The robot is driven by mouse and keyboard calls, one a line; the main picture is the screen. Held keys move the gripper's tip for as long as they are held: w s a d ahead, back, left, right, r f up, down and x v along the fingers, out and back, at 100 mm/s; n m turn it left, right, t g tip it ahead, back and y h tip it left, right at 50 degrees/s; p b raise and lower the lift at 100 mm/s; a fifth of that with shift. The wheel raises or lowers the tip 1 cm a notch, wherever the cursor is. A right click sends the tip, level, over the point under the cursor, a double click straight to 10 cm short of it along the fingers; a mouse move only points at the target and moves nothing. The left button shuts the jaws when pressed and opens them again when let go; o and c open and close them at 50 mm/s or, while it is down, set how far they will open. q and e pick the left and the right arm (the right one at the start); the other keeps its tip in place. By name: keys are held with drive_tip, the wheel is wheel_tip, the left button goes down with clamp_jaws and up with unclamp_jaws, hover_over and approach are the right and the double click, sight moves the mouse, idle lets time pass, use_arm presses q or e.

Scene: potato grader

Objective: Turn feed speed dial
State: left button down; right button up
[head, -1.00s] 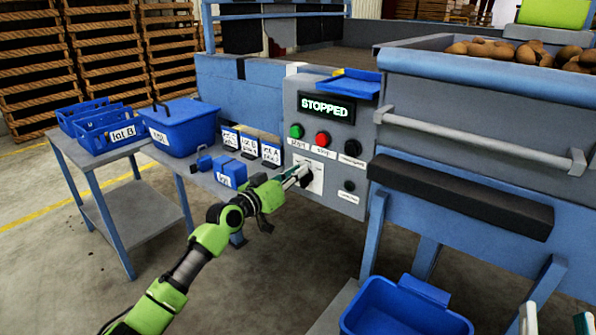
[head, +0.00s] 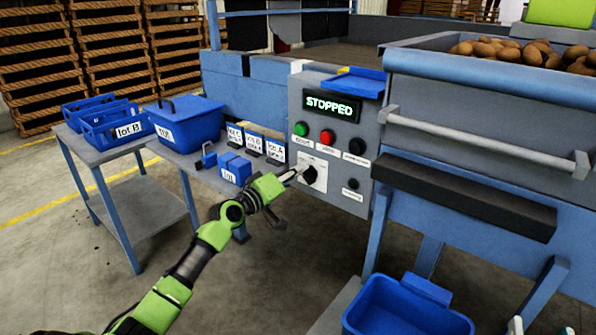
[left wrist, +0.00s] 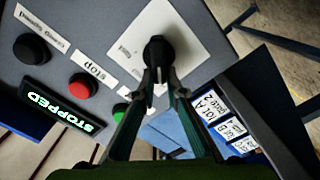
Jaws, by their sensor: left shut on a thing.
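The feed speed dial is a black knob (left wrist: 157,50) on a white plate on the grey control panel. In the head view the dial (head: 313,176) sits below the start and stop buttons. My left gripper (left wrist: 158,78) has its two fingertips closed on the near part of the knob, and in the head view this gripper (head: 298,174) reaches the dial from the left. The dial's scale marks are too small to read. My right gripper (head: 543,328) shows only as two fingertips, apart, at the bottom right edge.
The panel display (head: 334,107) reads STOPPED. A green button (head: 301,129), a red button (head: 326,137) and black knobs sit around the dial. A side shelf holds blue boxes (head: 235,168) and lot cards left of the panel. A blue bin (head: 405,305) stands below right.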

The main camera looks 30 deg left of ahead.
idle(0.3)
use_arm(q)
drive_tip(key=c, duration=2.1)
unclamp_jaws()
drive_tip(key=s, duration=0.8)
drive_tip(key=s+a, duration=0.1)
drive_tip(key=s, duration=0.3)
drive_tip(key=shift+f, duration=0.1)
